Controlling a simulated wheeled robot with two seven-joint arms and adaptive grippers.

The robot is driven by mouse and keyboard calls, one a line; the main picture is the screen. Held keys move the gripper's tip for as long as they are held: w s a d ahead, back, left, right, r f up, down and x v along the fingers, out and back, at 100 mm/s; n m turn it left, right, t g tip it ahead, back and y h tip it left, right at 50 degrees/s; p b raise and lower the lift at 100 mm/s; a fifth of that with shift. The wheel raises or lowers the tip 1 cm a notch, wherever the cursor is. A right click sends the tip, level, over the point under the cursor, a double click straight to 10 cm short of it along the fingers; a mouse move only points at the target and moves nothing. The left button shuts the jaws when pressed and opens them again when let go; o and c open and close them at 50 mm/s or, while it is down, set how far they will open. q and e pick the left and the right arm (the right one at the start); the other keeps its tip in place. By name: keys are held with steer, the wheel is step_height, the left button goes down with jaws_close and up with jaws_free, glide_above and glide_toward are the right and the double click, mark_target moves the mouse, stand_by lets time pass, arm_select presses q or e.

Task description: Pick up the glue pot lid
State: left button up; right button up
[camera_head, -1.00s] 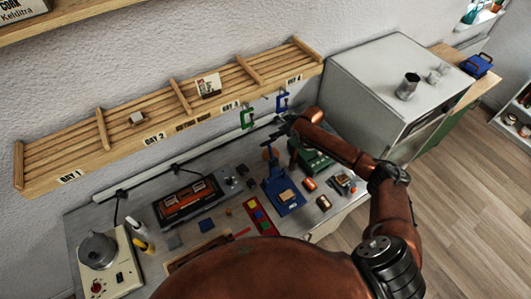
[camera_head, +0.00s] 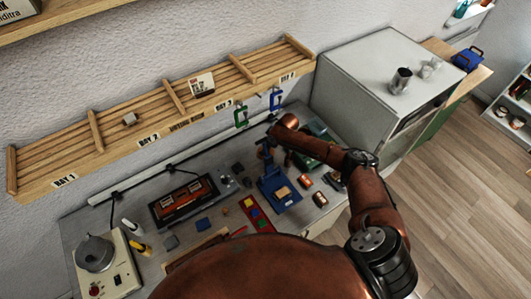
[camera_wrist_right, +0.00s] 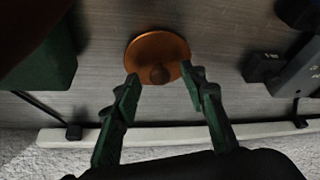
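The glue pot lid, a round copper disc with a small knob (camera_wrist_right: 175,47), is over the grey bench top in the right wrist view. My right gripper (camera_wrist_right: 160,76) is open, with its green fingertips on either side of the lid's near edge and knob. I cannot tell whether the fingers touch it. In the head view my right arm reaches to the back of the bench and the lid is hidden or not clear there. A grey pot (camera_head: 95,252) stands on a cream heater box at the bench's left end. My left gripper is not in view.
A blue tool stand (camera_head: 280,190) and a green block (camera_head: 318,148) are close to my right gripper. A wooden rack (camera_head: 165,115) runs along the wall behind, with green and blue clamps at its right end. A grey cabinet (camera_head: 375,70) stands to the right.

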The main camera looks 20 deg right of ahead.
steer(key=shift+c, duration=0.7)
jaws_close()
steer(key=shift+r, duration=0.1)
